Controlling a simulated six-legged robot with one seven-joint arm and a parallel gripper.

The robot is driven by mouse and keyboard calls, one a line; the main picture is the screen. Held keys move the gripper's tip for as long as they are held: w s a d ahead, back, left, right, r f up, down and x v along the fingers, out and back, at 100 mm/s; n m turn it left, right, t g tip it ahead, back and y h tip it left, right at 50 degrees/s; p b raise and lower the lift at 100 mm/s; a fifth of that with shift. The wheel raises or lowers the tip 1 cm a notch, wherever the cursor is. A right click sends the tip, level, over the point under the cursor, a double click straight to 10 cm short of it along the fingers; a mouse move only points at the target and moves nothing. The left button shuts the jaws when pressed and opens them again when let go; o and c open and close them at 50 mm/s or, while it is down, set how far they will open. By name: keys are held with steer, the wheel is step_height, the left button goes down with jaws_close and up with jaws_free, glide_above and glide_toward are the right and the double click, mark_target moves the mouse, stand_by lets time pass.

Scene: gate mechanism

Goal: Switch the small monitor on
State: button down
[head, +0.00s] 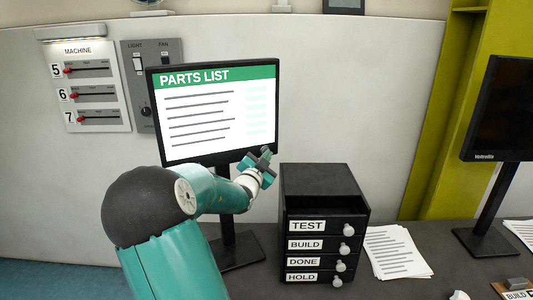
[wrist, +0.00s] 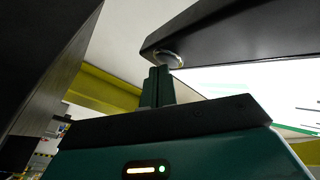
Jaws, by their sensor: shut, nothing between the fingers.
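The small monitor (head: 215,125) stands on the desk, and its screen is lit with a white page headed PARTS LIST. My gripper (head: 265,156) is at the monitor's lower right corner, with its fingers shut and empty. In the wrist view the monitor's dark lower edge (wrist: 240,36) crosses the upper right. A round grey button (wrist: 168,60) sits on its underside. My shut fingers (wrist: 156,86) point up at this button and appear to meet it; I cannot tell whether they press it. In the head view the button is hidden.
A black drawer unit (head: 318,190) labelled TEST, BUILD, DONE and HOLD stands just right of my gripper. A dark larger monitor (head: 500,110) stands at far right. Papers (head: 397,252) lie between them. Wall panels with sliders (head: 90,92) and switches (head: 138,65) are at left.

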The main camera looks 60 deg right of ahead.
stand_by(0.3)
steer(key=shift+s+a, duration=0.3)
steer(key=shift+s, duration=0.05)
steer(key=shift+s, duration=0.1)
steer(key=shift+s+a, duration=0.95)
steer(key=shift+s, duration=0.2)
steer(key=shift+s+a, duration=0.95)
steer(key=shift+s, duration=0.15)
